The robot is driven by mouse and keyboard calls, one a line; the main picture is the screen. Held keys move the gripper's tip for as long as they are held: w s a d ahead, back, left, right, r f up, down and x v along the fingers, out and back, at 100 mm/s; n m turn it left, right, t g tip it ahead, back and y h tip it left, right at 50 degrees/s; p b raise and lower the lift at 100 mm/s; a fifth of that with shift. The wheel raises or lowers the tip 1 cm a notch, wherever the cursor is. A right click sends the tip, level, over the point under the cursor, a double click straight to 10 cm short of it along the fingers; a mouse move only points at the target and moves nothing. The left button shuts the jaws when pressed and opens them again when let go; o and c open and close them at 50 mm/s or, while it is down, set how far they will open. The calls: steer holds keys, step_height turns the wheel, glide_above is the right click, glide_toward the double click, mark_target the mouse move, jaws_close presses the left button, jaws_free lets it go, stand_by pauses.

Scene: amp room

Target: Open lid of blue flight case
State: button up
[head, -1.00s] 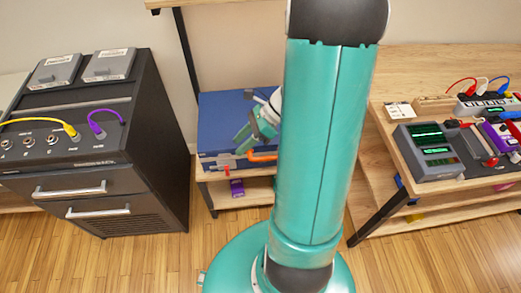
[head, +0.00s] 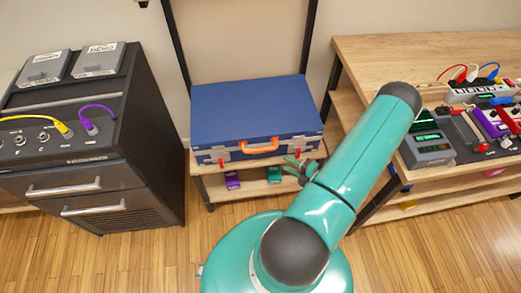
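The blue flight case (head: 255,108) lies flat on a wooden shelf unit in the middle of the head view. Its lid is shut. An orange handle (head: 260,147) is on its front face, with silver latches to either side. Red tabs show at the left latch (head: 219,161) and near the right latch (head: 297,153). My gripper (head: 288,165) is in front of the case's lower right front, near the right latch. Its small green fingers look apart and empty. I cannot tell whether they touch the case.
A black cabinet (head: 140,130) with yellow and purple cables stands at left. A wooden bench (head: 400,60) with pedals and a grey device (head: 425,145) stands at right. Purple (head: 233,180) and green (head: 274,174) boxes sit on the shelf under the case.

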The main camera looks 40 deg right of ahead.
mark_target(260, 149)
steer(key=x, duration=1.3)
steer(key=shift+w+a, duration=0.1)
steer(key=shift+w, duration=0.25)
jaws_close()
